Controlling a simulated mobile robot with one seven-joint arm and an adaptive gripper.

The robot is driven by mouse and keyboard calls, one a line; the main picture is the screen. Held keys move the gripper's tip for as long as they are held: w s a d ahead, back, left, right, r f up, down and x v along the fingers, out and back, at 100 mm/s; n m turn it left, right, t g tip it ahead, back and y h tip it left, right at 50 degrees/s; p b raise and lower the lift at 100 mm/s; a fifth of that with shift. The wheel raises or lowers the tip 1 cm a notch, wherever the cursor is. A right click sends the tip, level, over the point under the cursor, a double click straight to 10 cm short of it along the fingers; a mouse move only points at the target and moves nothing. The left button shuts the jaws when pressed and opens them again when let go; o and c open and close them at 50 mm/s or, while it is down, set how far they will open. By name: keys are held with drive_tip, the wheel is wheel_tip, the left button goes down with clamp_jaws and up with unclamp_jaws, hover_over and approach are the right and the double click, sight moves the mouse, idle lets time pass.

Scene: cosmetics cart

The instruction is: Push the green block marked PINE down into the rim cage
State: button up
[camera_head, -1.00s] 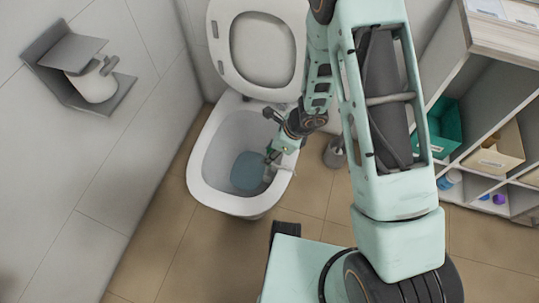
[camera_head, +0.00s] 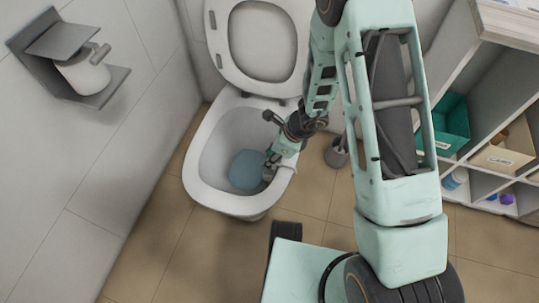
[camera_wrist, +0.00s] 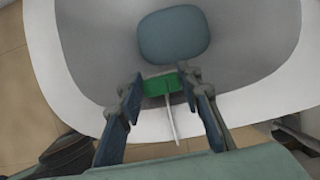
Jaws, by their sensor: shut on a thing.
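The green block (camera_wrist: 161,85) shows in the wrist view between the two fingers of my gripper (camera_wrist: 160,82), just inside the toilet's front rim. My fingers are closed in on its left and right sides. A thin pale strap of the rim cage (camera_wrist: 171,118) runs from the block out over the rim. The cage body is mostly hidden below the block, so I cannot tell how deep the block sits. The PINE marking is not readable. In the head view my gripper (camera_head: 270,165) reaches into the bowl at its right side; the block is hidden there.
The toilet bowl (camera_head: 199,170) has blue-grey water (camera_head: 245,170) below my gripper. The raised lid (camera_head: 262,42) stands behind. A toilet brush (camera_head: 337,152) is right of the bowl. Shelves with a green bin (camera_head: 450,125) stand at the right; a paper holder (camera_head: 75,65) is on the left wall.

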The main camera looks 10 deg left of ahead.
drive_tip(key=shift+f+b, duration=0.55)
drive_tip(key=shift+f, duration=0.3)
drive_tip(key=shift+b, duration=0.45)
idle(1.0)
idle(0.4)
drive_tip(key=shift+f+b, duration=0.35)
drive_tip(key=shift+f, duration=0.05)
drive_tip(key=shift+f+b, duration=0.9)
drive_tip(key=shift+f, duration=0.3)
drive_tip(key=o, duration=1.2)
drive_tip(key=shift+r, duration=0.1)
